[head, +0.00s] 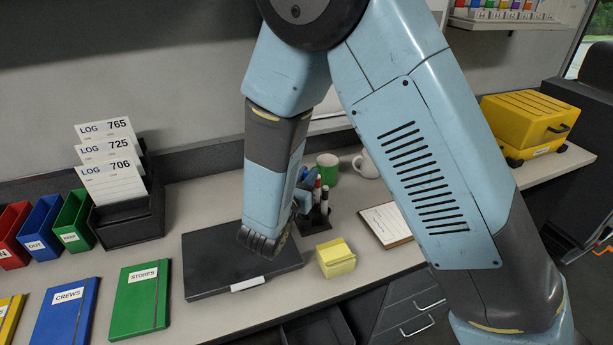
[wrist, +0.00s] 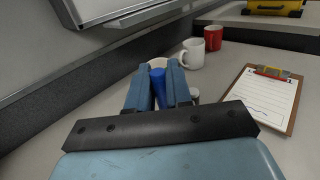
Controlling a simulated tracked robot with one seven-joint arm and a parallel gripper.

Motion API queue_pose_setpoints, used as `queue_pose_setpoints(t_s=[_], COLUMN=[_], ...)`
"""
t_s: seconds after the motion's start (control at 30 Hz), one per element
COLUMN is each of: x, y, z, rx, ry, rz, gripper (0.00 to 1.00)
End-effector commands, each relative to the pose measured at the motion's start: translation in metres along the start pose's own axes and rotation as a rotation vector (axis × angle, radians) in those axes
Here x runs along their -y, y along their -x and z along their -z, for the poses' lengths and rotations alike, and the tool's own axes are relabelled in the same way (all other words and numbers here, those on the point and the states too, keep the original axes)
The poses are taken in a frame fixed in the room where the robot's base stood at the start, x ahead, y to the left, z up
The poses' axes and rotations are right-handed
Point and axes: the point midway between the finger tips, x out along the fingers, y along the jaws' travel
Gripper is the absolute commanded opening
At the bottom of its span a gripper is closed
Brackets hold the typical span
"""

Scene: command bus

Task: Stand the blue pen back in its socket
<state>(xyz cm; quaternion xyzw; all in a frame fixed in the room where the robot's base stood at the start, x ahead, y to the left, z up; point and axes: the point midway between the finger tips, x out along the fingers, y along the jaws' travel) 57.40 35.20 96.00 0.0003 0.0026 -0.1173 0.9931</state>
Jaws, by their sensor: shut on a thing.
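My gripper (wrist: 158,88) is shut on the blue pen (wrist: 158,82), which shows between its two blue fingers in the wrist view. In the head view my gripper (head: 302,197) is partly hidden by my own forearm, and the pen cannot be made out clearly. The black pen holder (head: 315,224) stands on the counter just right of my gripper, with a red-and-white pen (head: 317,190) and a black-and-white pen (head: 325,200) upright in it. The empty socket is hidden, and I cannot tell whether the blue pen's lower end touches the holder.
A red mug (wrist: 213,38) shows in the wrist view. A clipboard (head: 387,224) lies to the right, yellow notes (head: 336,259) in front, and a closed dark laptop-like slab (head: 215,270) to the left.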

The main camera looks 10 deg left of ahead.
Motion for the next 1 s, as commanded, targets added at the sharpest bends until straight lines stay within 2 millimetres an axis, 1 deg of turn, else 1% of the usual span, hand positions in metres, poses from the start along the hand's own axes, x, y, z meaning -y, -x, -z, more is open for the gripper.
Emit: queue_pose_setpoints(t_s=[0.7, 1.0], x=[-0.001, -0.001], y=[0.001, 0.001], z=[0.017, 0.019], rx=[0.000, 0.000], ry=[0.000, 0.000], rz=[-0.001, -0.001], gripper=[0.00, 0.00])
